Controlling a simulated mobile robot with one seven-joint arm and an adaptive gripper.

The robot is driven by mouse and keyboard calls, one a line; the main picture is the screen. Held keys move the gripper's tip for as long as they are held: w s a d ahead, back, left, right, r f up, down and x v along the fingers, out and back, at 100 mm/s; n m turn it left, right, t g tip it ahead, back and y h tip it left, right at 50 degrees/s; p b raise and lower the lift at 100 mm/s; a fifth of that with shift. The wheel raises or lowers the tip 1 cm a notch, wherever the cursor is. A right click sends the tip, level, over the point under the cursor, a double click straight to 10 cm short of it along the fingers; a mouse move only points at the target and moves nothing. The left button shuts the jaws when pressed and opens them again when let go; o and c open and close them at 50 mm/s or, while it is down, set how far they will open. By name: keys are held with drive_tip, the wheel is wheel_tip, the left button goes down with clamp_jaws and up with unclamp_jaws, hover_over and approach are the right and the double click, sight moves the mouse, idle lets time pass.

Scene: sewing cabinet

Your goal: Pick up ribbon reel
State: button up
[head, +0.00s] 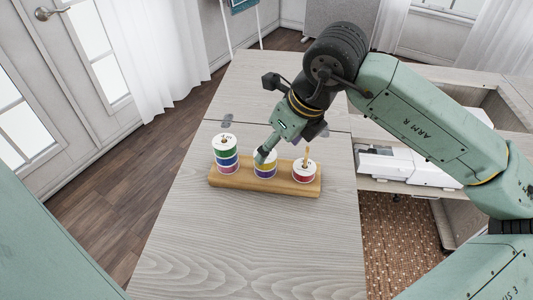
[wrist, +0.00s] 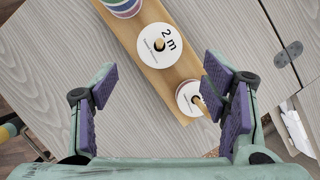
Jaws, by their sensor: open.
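Ribbon reels with white tops are stacked on the pegs of a long wooden stand (head: 246,186). The left stack (head: 227,155) shows green, blue and red bands. In the wrist view my gripper (wrist: 165,105) is open and empty, and the right reel (wrist: 184,93) lies beside the right finger.
The stand is on a pale wood tabletop (head: 225,255), clear in front of and behind the stand. A metal hinge (head: 226,118) lies behind the left stack. A white sewing machine (head: 405,166) sits lower on the right.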

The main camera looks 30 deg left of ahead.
drive_tip(key=p+x, duration=0.1)
drive_tip(key=x, duration=0.1)
drive_tip(key=p+x, duration=0.1)
drive_tip(key=x, duration=0.2)
drive_tip(key=shift+a+r, duration=0.2)
drive_tip(key=shift+a, duration=0.15)
drive_tip(key=shift+a+f, duration=0.15)
drive_tip(key=shift+f, duration=0.3)
drive_tip(key=c, duration=1.1)
